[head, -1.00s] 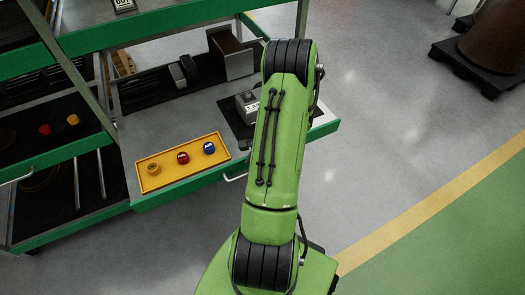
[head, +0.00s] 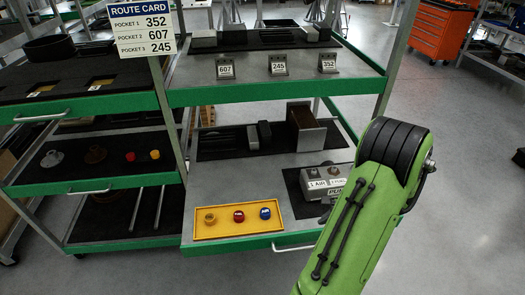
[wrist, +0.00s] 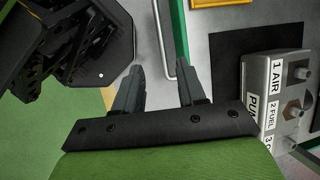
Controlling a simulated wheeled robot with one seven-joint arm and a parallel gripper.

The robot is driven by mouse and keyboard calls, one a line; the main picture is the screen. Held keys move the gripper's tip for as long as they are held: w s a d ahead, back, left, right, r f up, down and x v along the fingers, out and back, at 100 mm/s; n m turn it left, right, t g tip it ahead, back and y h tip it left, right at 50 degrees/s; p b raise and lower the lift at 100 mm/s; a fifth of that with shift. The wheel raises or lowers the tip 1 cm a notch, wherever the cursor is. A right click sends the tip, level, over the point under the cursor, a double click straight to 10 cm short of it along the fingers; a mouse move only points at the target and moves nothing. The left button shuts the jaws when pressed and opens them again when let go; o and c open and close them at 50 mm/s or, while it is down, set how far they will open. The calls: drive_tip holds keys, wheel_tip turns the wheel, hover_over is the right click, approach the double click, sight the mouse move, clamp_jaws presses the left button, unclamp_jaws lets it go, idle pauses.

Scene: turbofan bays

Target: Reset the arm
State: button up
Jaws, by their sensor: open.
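A green cart edge and a pale handle (wrist: 161,40) show beyond the fingers. A grey connector box (wrist: 275,90) with labels 1 AIR and 2 FUEL is to the right of the fingers, apart from them.
A yellow tray (head: 238,233) with several small caps lies on the lower shelf, and the labelled box (head: 322,182) stands to its right. Grey floor is open at the right.

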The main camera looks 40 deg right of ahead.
drive_tip(key=w+a+r+n+g+h+p, duration=0.1)
drive_tip(key=w+a+r+n, duration=0.45)
drive_tip(key=a+r, duration=0.3)
drive_tip(key=w+a+r+n+h+p, duration=0.1)
drive_tip(key=w+a+r+n+p, duration=0.1)
drive_tip(key=w+a+r+n, duration=0.45)
drive_tip(key=s+a+r+n+t, duration=0.1)
drive_tip(key=s+a+r+n, duration=0.4)
drive_tip(key=a+r+n, duration=0.1)
drive_tip(key=s+a+r+n+t+p, duration=0.1)
drive_tip(key=s+a+r+n, duration=0.4)
drive_tip(key=a, duration=0.4)
drive_tip(key=shift+a+r+n, duration=0.15)
drive_tip(key=shift+r+n, duration=0.25)
drive_tip(key=shift+n, duration=0.3)
